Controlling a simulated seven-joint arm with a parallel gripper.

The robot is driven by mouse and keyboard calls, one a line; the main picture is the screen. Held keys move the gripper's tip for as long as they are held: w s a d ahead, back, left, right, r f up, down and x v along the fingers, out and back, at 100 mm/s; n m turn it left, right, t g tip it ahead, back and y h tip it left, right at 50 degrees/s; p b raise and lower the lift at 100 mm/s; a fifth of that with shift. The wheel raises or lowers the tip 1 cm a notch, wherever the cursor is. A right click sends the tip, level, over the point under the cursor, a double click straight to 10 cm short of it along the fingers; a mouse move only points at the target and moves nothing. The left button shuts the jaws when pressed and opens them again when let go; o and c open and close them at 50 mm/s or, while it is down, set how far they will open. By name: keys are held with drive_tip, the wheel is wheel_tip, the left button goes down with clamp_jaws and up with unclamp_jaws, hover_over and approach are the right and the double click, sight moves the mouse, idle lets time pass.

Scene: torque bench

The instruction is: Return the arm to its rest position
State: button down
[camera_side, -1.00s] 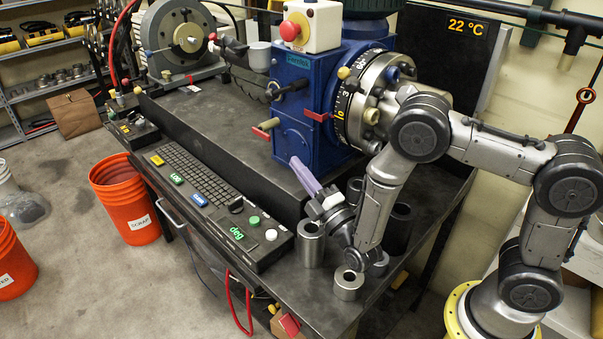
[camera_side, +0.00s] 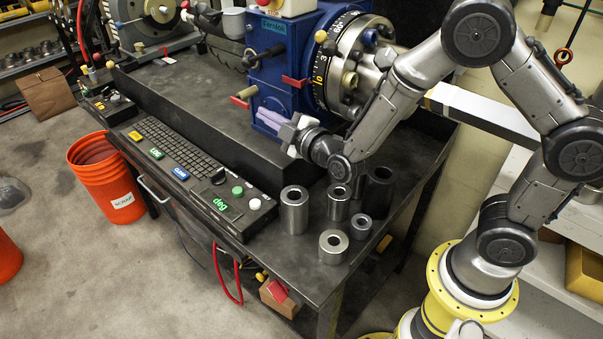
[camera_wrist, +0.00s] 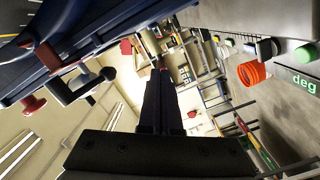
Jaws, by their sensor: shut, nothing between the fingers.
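My gripper (camera_side: 262,119) is raised above the bench, near the lower front of the blue torque machine (camera_side: 290,60). Its pale purple fingers are together with nothing between them and point left in the side view. In the wrist view the dark fingers of my gripper (camera_wrist: 161,75) run together up the middle, with the machine's blue edge at upper left. The arm is folded, its elbow high at the upper right and its base on a yellow ring.
Several metal cylinders (camera_side: 294,211) stand on the bench corner below my wrist. A keyboard and button panel (camera_side: 190,160) lie along the front edge. An orange bucket (camera_side: 106,180) is on the floor. Red-handled levers (camera_side: 243,95) stick out of the machine.

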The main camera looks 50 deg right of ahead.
drive_tip(key=s+r+m+g+y, duration=0.3)
drive_tip(key=s+r+m+g, duration=0.25)
drive_tip(key=s, duration=0.45)
drive_tip(key=s+d+m+g, duration=0.2)
drive_tip(key=s+g, duration=0.1)
drive_tip(key=s, duration=0.8)
drive_tip(key=s+d+m+g+h, duration=0.1)
drive_tip(key=s+d+m+g, duration=0.1)
drive_tip(key=s, duration=0.9)
drive_tip(key=shift+s+d+f+m+g, duration=0.35)
drive_tip(key=shift+m+g, duration=0.2)
drive_tip(key=shift+g, duration=0.3)
